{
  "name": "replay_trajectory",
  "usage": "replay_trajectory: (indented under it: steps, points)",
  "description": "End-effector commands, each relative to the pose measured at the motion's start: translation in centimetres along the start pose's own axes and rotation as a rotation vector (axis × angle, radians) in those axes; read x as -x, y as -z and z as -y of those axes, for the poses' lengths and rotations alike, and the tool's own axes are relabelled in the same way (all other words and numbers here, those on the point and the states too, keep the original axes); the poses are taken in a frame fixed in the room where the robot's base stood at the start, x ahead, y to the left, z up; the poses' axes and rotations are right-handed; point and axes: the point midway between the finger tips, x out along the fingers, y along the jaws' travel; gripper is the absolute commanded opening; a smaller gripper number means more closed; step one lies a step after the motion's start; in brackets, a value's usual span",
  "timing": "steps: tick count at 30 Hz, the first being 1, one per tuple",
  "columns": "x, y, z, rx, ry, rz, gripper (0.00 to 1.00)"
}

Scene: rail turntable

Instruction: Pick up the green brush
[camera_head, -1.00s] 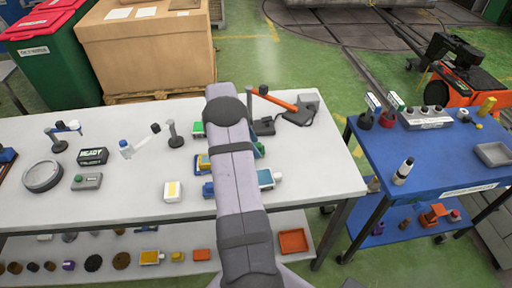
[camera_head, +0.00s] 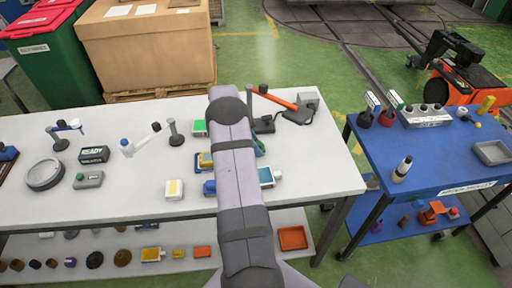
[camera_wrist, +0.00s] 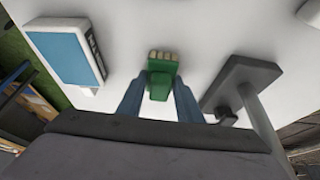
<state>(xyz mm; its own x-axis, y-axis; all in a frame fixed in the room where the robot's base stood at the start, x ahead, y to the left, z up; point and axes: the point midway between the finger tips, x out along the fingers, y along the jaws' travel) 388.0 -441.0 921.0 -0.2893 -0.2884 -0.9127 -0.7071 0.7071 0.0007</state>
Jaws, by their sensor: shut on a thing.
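The green brush (camera_wrist: 160,82) is in the middle of the wrist view, its pale bristles pointing away from my gripper. My gripper (camera_wrist: 160,92) is shut on it, with one blue-grey finger on each side. I cannot tell whether the brush touches the white table or hangs just above it. In the head view my arm hides the gripper and most of what is around it. Only a bit of green shows just right of the arm there, and I cannot tell if it is the brush.
In the wrist view a blue-topped box (camera_wrist: 65,57) lies left of the brush and a dark stand (camera_wrist: 240,82) with a post lies right. The white table (camera_head: 325,160) holds several small items. A blue cart (camera_head: 430,165) stands at the right.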

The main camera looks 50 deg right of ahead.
Motion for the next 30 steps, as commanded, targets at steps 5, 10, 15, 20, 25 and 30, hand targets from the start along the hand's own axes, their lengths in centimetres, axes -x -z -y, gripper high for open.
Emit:
replay_trajectory:
  steps: [5, 10, 15, 20, 25, 30]
  points:
    - [1.1, 0.5, 0.1, -0.002, 0.004, 0.000, 0.10]
    - [3.4, 1.5, 0.1, -0.002, 0.006, -0.001, 0.10]
    - [6.0, 2.7, 0.1, -0.003, 0.006, 0.001, 0.10]
    - [8.0, 3.6, 0.1, -0.002, 0.004, 0.000, 0.10]
    - [8.9, 4.0, 0.0, 0.000, 0.002, 0.000, 0.10]
    - [9.1, 4.1, 0.0, 0.000, 0.000, 0.000, 0.10]
